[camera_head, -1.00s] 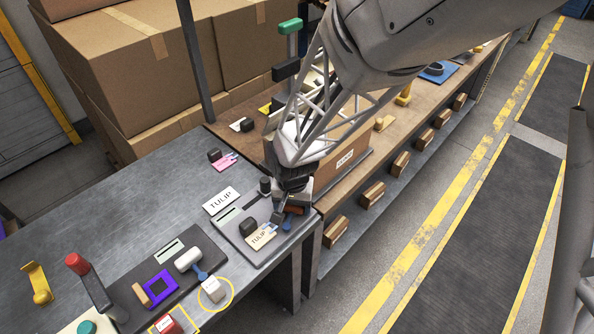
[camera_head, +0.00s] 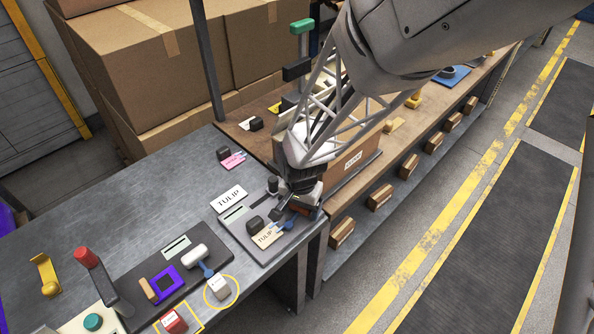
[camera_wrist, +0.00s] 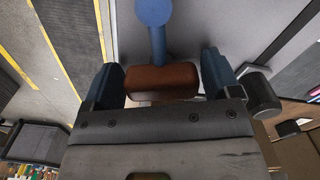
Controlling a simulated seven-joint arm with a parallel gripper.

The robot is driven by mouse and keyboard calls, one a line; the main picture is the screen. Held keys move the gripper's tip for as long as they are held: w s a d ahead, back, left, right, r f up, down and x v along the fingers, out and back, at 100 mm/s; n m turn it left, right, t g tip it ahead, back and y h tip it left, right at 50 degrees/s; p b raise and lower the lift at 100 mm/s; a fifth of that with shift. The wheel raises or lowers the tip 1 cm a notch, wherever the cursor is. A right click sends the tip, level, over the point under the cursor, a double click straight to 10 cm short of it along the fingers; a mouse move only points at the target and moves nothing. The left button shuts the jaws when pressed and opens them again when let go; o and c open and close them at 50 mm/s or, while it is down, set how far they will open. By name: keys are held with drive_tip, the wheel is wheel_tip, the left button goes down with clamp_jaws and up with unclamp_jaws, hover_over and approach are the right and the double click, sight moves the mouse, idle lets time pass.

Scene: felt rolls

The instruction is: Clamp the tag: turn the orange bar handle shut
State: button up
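The orange bar handle, brown-orange in the wrist view (camera_wrist: 162,83), lies crosswise between the blue fingers of my gripper (camera_wrist: 163,82). A blue lever (camera_wrist: 157,45) runs from it to a round blue pivot. The bar nearly fills the space between the fingers; I cannot tell whether they press on it or stand just clear. In the head view my gripper (camera_head: 302,203) is low over the right edge of a grey clamp plate (camera_head: 256,249) and mostly hides the handle. The cream TULIP tag (camera_head: 267,237) lies on that plate, beside a black block (camera_head: 255,223).
A white TULIP card (camera_head: 229,198) lies left of the plate. A second dark plate (camera_head: 180,241) holds a white-handled lever (camera_head: 196,255) and a purple frame (camera_head: 168,280). A red-knobbed lever (camera_head: 87,257) stands at lower left.

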drive_tip(key=shift+r, duration=0.1)
idle(0.3)
drive_tip(key=shift+w+n, duration=0.1)
drive_tip(key=shift+n, duration=2.9)
drive_tip(key=shift+n, duration=3)
drive_tip(key=c, duration=0.9)
drive_tip(key=shift+c, duration=0.2)
